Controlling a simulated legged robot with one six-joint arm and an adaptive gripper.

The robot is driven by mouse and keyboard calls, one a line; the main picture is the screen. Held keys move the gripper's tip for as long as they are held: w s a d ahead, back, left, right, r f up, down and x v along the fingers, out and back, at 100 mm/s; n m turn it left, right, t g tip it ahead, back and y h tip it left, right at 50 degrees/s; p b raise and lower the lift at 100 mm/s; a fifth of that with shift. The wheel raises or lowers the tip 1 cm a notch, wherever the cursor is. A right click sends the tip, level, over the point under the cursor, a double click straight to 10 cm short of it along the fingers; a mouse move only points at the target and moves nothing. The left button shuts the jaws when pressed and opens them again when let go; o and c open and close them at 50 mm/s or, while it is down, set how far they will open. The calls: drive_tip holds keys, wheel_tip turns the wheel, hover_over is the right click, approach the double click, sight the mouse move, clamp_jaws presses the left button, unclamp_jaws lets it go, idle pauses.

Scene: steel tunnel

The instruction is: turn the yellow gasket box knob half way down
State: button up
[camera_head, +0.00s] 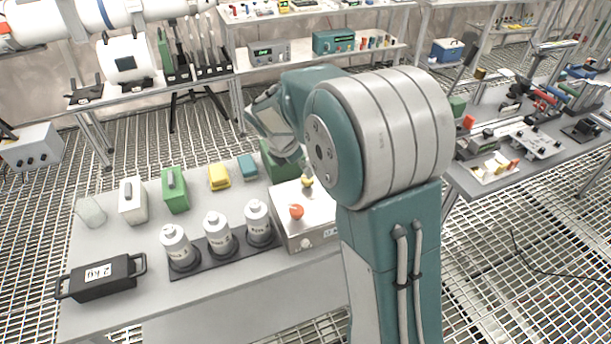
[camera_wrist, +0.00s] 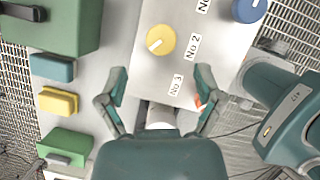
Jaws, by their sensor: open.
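The gasket box (camera_head: 318,222) is a pale metal box at the right end of the near table. Its yellow round knob (camera_wrist: 160,40) has a short white mark and sits beside the label "No 2" in the wrist view. The yellow knob (camera_head: 307,181) also shows in the head view, behind an orange-red knob (camera_head: 296,212). A blue knob (camera_wrist: 249,8) is at the wrist view's top right. My gripper (camera_wrist: 161,76) is open and empty, its fingertips spread below the yellow knob in the picture and apart from it. In the head view my arm hides part of the box.
Three white bottles (camera_head: 220,236) stand on a dark tray left of the box. A green case (camera_wrist: 62,25), a teal block (camera_wrist: 52,67) and a yellow block (camera_wrist: 58,101) lie beside the box. A black weight (camera_head: 100,278) sits at the table's front left.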

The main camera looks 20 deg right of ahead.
sight(305, 178)
drive_tip(key=x, duration=0.5)
drive_tip(key=shift+f, duration=0.2)
drive_tip(key=c, duration=1.2)
